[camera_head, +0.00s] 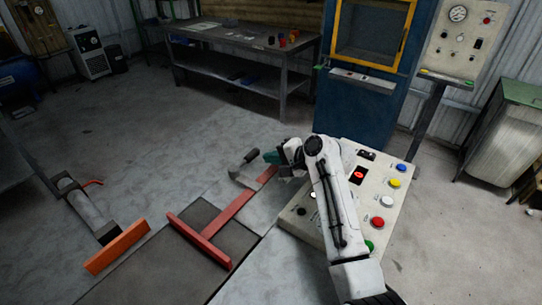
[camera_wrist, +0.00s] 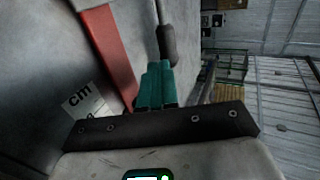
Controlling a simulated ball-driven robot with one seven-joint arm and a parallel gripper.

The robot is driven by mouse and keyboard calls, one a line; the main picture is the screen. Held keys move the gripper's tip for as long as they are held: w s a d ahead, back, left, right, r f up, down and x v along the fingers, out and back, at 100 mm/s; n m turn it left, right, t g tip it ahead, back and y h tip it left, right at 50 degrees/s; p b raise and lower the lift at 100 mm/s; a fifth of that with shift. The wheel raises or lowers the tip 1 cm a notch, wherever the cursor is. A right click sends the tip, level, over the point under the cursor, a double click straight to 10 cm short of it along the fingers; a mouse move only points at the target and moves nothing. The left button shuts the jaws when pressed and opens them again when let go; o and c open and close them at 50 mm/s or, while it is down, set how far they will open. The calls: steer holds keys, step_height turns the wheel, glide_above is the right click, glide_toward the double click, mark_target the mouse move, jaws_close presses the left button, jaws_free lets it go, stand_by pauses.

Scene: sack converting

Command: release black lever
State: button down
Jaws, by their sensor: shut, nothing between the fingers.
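The black lever shows as a dark rounded grip (camera_head: 250,157) at the middle of the head view, just left of my gripper (camera_head: 271,157). In the wrist view the dark grip (camera_wrist: 168,46) sits on a thin rod, just beyond the tips of my teal fingers (camera_wrist: 160,66). The fingers are shut side by side with nothing between them. The tips point at the grip and look close to it. I cannot tell whether they touch it.
A red bar (camera_wrist: 108,52) runs left of my fingers, beside a label marked "cm" (camera_wrist: 84,101). An orange bar (camera_head: 117,247) lies lower left. A control panel with coloured buttons (camera_head: 392,202) stands right, partly behind my arm. A blue machine (camera_head: 352,112) stands behind.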

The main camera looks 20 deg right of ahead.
steer(key=shift+v, duration=0.75)
steer(key=v, duration=0.3)
steer(key=b+v, duration=0.1)
steer(key=v, duration=0.4)
steer(key=shift+d+r+b, duration=0.15)
steer(key=shift+d+b, duration=0.15)
steer(key=shift+d, duration=0.2)
